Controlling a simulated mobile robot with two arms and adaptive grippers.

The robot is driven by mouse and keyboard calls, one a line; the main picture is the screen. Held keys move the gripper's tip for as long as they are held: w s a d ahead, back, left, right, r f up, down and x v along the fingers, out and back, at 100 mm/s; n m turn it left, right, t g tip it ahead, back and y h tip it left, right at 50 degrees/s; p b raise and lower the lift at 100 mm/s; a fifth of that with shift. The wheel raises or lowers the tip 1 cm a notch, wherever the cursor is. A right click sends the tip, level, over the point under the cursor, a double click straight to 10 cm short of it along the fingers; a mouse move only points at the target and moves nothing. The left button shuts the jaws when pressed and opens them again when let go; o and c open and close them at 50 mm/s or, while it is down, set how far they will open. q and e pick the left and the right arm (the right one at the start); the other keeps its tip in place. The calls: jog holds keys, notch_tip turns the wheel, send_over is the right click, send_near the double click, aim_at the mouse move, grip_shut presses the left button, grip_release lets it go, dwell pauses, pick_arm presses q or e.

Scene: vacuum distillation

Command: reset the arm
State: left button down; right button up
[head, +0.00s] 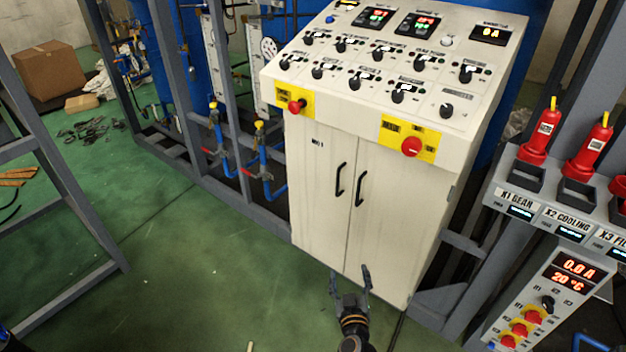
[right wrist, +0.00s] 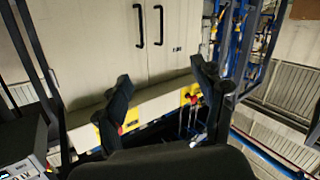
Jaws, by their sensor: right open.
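My right gripper (head: 350,274) is at the bottom middle of the head view, in front of the lower part of a cream control cabinet (head: 321,210). Its two dark fingers are spread apart, with nothing between them. The right wrist view shows the same open fingers (right wrist: 160,72), with the cabinet doors (right wrist: 90,40) behind them and the picture turned over. I cannot tell whether a finger touches the cabinet. My left gripper is not in view.
The cabinet has two black door handles (head: 359,188), a sloped panel of knobs and a red button (head: 411,146). A rack with red plugs (head: 588,150) stands at right. Grey frame posts (head: 70,180) stand at left. A cardboard box (head: 50,70) is far left. Green floor (head: 190,270) is clear between.

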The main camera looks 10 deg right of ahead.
jog(key=s+a+f+n+g+y+b, duration=0.1)
jog(key=s+a+f+g+y, duration=0.15)
jog(key=s+f, duration=0.8)
jog(key=s+a+f+n+g+y, duration=0.15)
jog(key=s+f+g, duration=0.25)
jog(key=s+f, duration=0.65)
jog(key=s+d+f+g, duration=0.2)
jog(key=s+f, duration=0.2)
jog(key=s, duration=0.5)
jog(key=s+d+f+g, duration=0.2)
jog(key=s+f, duration=0.3)
jog(key=s, duration=0.3)
jog(key=s+d+f+g, duration=0.2)
jog(key=s+f+g, duration=0.2)
jog(key=s, duration=0.5)
jog(key=shift+s+f+m+b, duration=0.35)
jog(key=shift+f+b, duration=0.05)
jog(key=shift+f, duration=0.15)
jog(key=shift+d, duration=0.1)
